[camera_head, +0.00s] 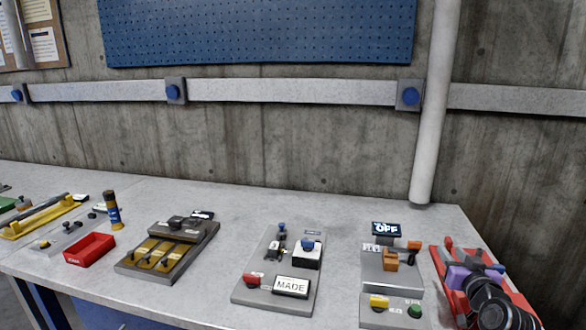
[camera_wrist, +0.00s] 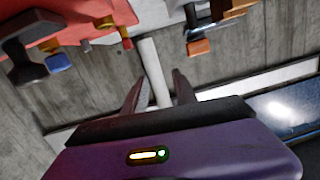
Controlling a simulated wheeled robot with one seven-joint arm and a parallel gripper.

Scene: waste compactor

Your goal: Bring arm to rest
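My arm and gripper show at the right end of the bench in the head view, over a red board (camera_head: 520,300). The purple gripper body (camera_head: 468,277) covers part of that board, and its fingertips cannot be made out there. In the wrist view my gripper (camera_wrist: 156,82) has its two dark fingers apart. Nothing is held between them; a white pipe (camera_wrist: 153,68) shows in the background beyond the gap. The red board (camera_wrist: 60,22) also shows at the upper left of the wrist view.
Left of my arm on the bench (camera_head: 340,215) stand a grey panel with a display (camera_head: 386,228), a panel reading MADE (camera_head: 291,287), a brown-and-yellow block (camera_head: 160,255), a red tray (camera_head: 90,249) and a small bottle (camera_head: 113,210).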

